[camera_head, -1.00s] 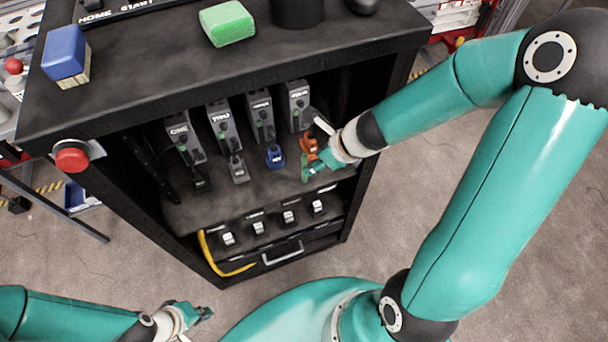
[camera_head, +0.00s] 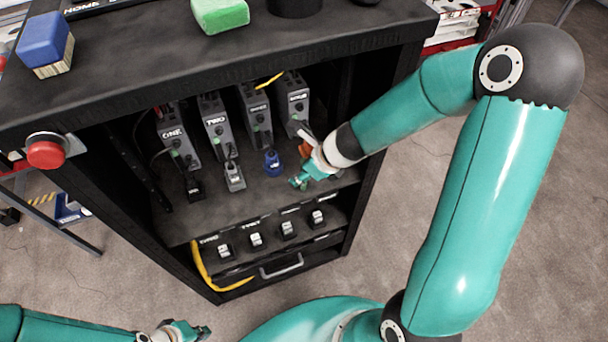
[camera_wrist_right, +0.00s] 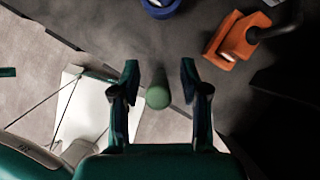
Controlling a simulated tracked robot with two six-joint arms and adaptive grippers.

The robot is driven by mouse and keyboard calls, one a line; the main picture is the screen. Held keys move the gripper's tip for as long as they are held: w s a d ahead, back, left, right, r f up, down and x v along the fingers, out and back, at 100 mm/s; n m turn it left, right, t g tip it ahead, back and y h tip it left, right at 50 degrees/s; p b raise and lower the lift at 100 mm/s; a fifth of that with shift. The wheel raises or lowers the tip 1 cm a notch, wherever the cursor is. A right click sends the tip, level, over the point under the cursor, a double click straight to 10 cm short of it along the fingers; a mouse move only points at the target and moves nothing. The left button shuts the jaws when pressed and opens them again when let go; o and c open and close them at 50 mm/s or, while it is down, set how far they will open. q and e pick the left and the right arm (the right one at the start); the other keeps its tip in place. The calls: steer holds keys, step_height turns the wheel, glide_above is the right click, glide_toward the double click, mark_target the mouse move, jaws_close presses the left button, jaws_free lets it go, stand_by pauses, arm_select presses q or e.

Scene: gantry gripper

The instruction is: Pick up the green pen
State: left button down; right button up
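The green pen (camera_wrist_right: 158,95) shows in the right wrist view as a rounded green end between the two fingers of my right gripper (camera_wrist_right: 160,85). A gap is visible on each side of it, so the fingers are open around it and not closed on it. In the head view my right gripper (camera_head: 300,182) is at the front right of the cabinet's inner shelf, and the pen there is mostly hidden by the fingers. My left gripper (camera_head: 188,331) is low at the bottom edge, away from the cabinet; its finger opening is unclear.
The black cabinet (camera_head: 330,45) has labelled grey units inside. A blue plug (camera_head: 272,162) and an orange plug (camera_head: 305,149) are close to my right gripper. The orange one (camera_wrist_right: 236,40) also shows in the right wrist view. A drawer (camera_head: 285,264) is below.

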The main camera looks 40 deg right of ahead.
jaws_close()
steer(key=shift+r, duration=0.1)
